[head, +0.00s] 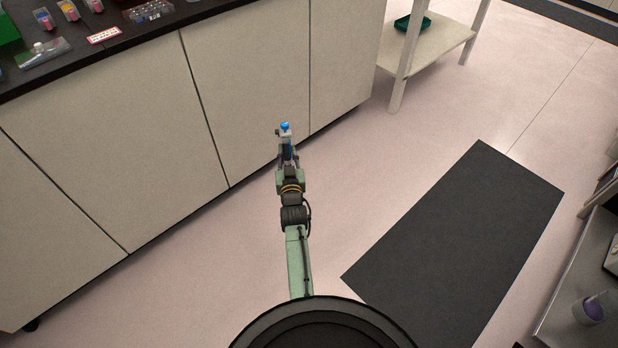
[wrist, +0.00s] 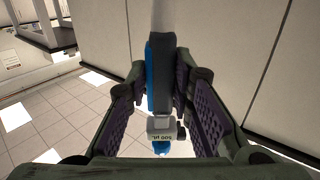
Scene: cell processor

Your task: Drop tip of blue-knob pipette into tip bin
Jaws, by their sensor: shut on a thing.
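My gripper (head: 287,158) is shut on the blue-knob pipette and holds it over the floor, in front of the white cabinets. In the head view the pipette's blue knob (head: 285,127) shows just beyond the fingers. In the wrist view the pipette's blue and dark grey body (wrist: 160,70) lies between the two fingers of my gripper (wrist: 162,108), with a small white volume label and the blue knob (wrist: 161,148) at its lower end. A pale part runs up to the top edge; whether a tip is on its end cannot be told. I cannot identify the tip bin.
A dark counter (head: 140,57) on white cabinets (head: 105,150) runs along the left, with small coloured racks on top. A shelf unit (head: 437,50) holds a green tray (head: 412,23). A grey cup (head: 590,310) stands at lower right. The floor around the dark mat (head: 460,240) is clear.

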